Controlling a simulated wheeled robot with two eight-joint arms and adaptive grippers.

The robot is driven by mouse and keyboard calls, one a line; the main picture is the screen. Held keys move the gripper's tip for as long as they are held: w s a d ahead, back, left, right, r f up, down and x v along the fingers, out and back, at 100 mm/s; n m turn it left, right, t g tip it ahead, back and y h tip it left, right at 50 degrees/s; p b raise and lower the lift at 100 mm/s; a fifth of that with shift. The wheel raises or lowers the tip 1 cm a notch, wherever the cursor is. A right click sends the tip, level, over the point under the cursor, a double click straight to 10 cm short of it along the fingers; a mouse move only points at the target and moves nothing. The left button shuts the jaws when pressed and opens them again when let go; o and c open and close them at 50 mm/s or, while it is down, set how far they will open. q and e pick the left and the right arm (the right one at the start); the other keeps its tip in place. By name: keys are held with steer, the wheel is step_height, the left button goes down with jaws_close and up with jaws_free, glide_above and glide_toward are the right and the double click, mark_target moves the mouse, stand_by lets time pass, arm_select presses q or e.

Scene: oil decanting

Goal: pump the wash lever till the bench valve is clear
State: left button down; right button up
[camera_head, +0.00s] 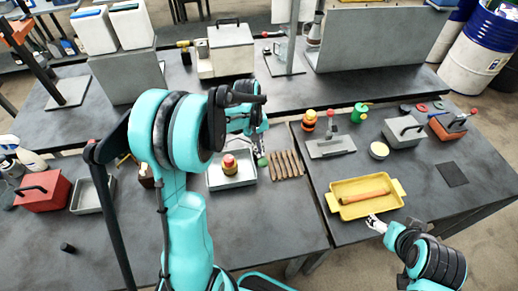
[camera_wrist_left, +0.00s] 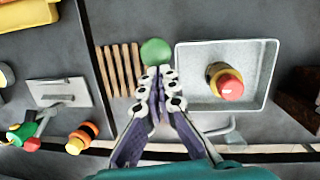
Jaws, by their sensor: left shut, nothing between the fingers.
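A grey plate (camera_head: 330,147) on the right bench bears an upright lever with a red knob (camera_head: 330,113); the plate also shows in the left wrist view (camera_wrist_left: 60,92). A second red-knobbed lever (camera_head: 472,113) stands on a red base at the far right. I cannot tell which is the wash lever. A yellow and red valve-like piece (camera_head: 230,167) sits in a pale tray (camera_head: 215,184); it also shows in the left wrist view (camera_wrist_left: 222,82). My left gripper (camera_wrist_left: 160,72) is shut and empty beside a green ball (camera_wrist_left: 156,52). My right gripper (camera_head: 374,222) is at the yellow tray's front edge; its fingers are too small to judge.
Wooden sticks (camera_head: 286,165) lie right of the pale tray. The yellow tray (camera_head: 345,212) holds a wooden-handled piece (camera_head: 365,197). An orange and black piece (camera_head: 309,120) and a green one (camera_head: 359,113) stand behind the plate. The left bench's front is mostly clear.

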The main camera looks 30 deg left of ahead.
mark_target(261, 164)
arm_select(q)
steer(key=shift+s+d+f+t+y+b, duration=0.3)
steer(key=shift+s+f+t+y+b, duration=0.15)
steer(key=shift+f+t, duration=0.1)
steer(key=shift+s+d+f+t+y+b, duration=0.35)
steer(key=shift+f+t+b, duration=0.1)
steer(key=shift+f, duration=0.1)
steer(key=shift+s+d+f+t+y+b, duration=0.2)
steer(key=shift+s+f+t+y+b, duration=0.15)
steer(key=shift+f+t+b, duration=0.2)
steer(key=shift+s+d+f+t+y+b, duration=0.2)
steer(key=shift+f+t+y+b, duration=0.25)
steer(key=shift+f+b, duration=0.2)
steer(key=shift+s+f+b, duration=0.1)
steer(key=shift+f+b, duration=0.4)
steer(key=shift+s, duration=0.1)
steer(key=shift+a+r+p, duration=0.1)
steer(key=shift+r+p, duration=0.25)
steer(key=shift+r, duration=0.1)
steer(key=r, duration=0.1)
steer(key=r+p, duration=0.1)
steer(key=w+a+r+p, duration=0.1)
steer(key=shift+r, duration=0.1)
steer(key=p+v, duration=0.3)
steer(key=v, duration=0.6)
steer(key=shift+s+r, duration=0.15)
steer(key=shift+s, duration=0.35)
steer(key=shift+d, duration=0.1)
